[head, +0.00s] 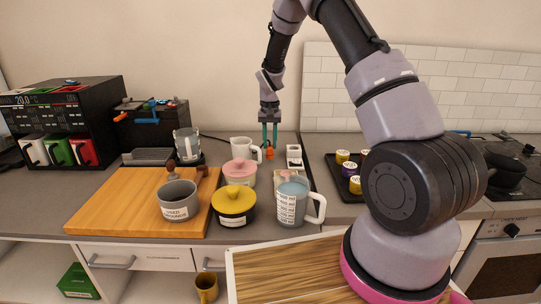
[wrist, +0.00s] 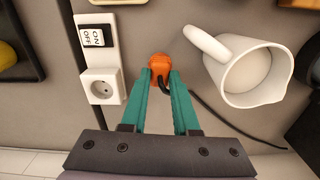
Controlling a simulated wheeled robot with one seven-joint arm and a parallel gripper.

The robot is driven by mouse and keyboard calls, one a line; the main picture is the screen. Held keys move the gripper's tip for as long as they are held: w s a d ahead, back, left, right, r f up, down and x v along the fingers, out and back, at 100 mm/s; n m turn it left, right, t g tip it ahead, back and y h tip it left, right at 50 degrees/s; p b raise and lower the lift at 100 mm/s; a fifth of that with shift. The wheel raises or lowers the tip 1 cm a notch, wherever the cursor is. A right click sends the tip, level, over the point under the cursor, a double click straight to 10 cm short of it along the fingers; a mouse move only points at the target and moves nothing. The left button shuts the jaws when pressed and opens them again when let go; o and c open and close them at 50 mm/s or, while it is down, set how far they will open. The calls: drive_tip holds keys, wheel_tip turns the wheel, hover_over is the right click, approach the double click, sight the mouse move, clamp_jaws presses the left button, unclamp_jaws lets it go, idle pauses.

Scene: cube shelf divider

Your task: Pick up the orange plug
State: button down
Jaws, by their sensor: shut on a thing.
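My gripper (head: 269,133) is shut on the orange plug (head: 270,152), with its green fingers pointing down at the back of the counter. In the wrist view the orange plug (wrist: 161,66) sits between the two fingertips (wrist: 162,80). I cannot tell whether the plug touches the counter. A white socket (wrist: 103,87) with an ON/OFF switch (wrist: 94,36) lies to the left of the plug in the wrist view. In the head view the socket strip (head: 294,157) is right of the plug.
A white mug (head: 245,150) stands close beside the plug; it also shows in the wrist view (wrist: 252,74). A pink pot (head: 240,172), yellow pot (head: 233,203) and measuring jug (head: 293,203) stand in front. A dark tray (head: 345,183) with labelled jars is to the right.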

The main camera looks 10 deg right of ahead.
sight(270, 146)
drive_tip(key=shift+r, duration=3.55)
